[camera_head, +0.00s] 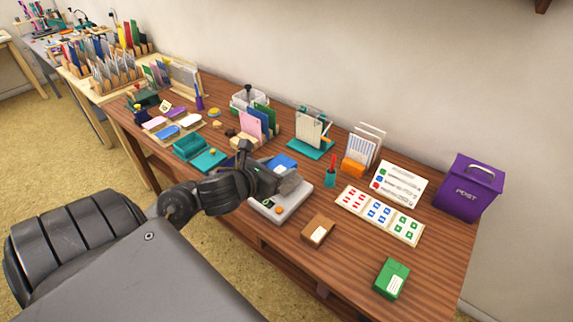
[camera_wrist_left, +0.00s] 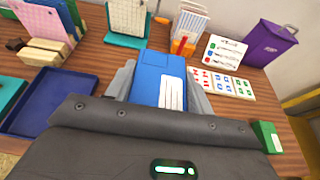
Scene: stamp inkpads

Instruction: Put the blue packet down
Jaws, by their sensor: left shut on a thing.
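The blue packet (camera_head: 284,162) with a white label is held in my left gripper (camera_head: 279,178). In the left wrist view the blue packet (camera_wrist_left: 154,75) stands up between the two grey fingers, its label facing the camera. The gripper is shut on it, over the back part of a pale scale (camera_head: 284,207). The packet's lower end is hidden by the gripper, so I cannot tell whether it touches anything. My right gripper is not in view.
A brown packet (camera_head: 318,231) and a green packet (camera_head: 391,279) lie on the wooden table, right of the scale. Teal trays (camera_head: 208,160) lie left. Bare wood lies between the packets.

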